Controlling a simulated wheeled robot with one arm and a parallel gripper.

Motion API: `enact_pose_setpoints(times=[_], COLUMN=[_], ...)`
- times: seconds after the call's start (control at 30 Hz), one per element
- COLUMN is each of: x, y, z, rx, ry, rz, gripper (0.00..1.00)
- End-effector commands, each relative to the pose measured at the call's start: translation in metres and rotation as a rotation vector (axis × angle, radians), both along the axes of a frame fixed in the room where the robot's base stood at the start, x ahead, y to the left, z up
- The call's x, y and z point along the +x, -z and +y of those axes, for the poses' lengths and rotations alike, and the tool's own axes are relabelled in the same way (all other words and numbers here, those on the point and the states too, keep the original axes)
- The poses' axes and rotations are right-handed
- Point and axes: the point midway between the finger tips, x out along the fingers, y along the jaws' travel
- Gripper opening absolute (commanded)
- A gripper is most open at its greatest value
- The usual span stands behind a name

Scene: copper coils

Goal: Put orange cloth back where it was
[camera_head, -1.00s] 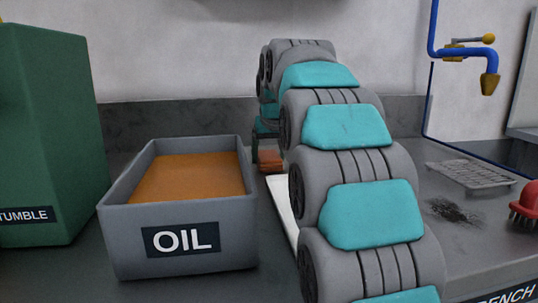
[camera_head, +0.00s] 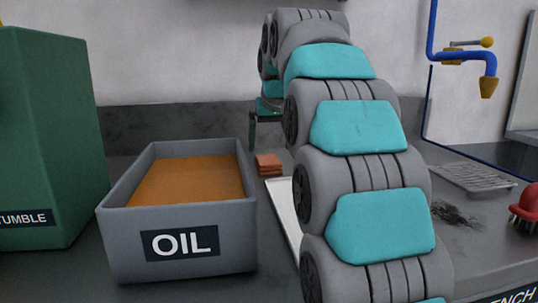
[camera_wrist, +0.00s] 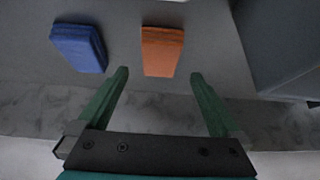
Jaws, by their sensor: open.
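The orange cloth (camera_head: 268,164), a small folded stack, lies on the bench just right of the OIL bin, near the back. In the wrist view the orange cloth (camera_wrist: 162,50) lies flat beyond the fingertips, roughly centred between them. My gripper (camera_wrist: 159,76) is open with nothing between its green fingers. In the head view my gripper is above and behind the cloth, apart from it, and partly hidden by my arm. A blue folded cloth (camera_wrist: 78,47) lies beside the orange one in the wrist view; my arm hides it in the head view.
The grey OIL bin (camera_head: 111,222) with orange-brown contents stands left of the cloth, and a green tumble machine (camera_head: 50,130) further left. A white flat edge (camera_head: 283,208) lies in front of the cloth. A rack (camera_head: 473,178), red brush (camera_head: 526,203) and blue pipe (camera_head: 490,62) are right.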

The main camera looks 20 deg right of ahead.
Motion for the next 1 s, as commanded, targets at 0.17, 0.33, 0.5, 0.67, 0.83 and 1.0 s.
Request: enact_pose_setpoints(times=[0.17,0.33,0.5,0.67,0.83,1.0], x=[-0.016,-0.026,-0.03,-0.032,-0.031,-0.031], y=[-0.029,-0.043,-0.05,-0.05,-0.05,-0.05], z=[0.003,0.005,0.006,0.006,0.006,0.006], rx=[-0.001,0.0,-0.001,-0.001,0.0,0.0], ry=[0.0,0.0,0.001,0.001,0.0,0.0], rz=[-0.006,-0.002,-0.002,0.0,0.0,0.001], gripper=[1.0,1.0,1.0,1.0,1.0,1.0])
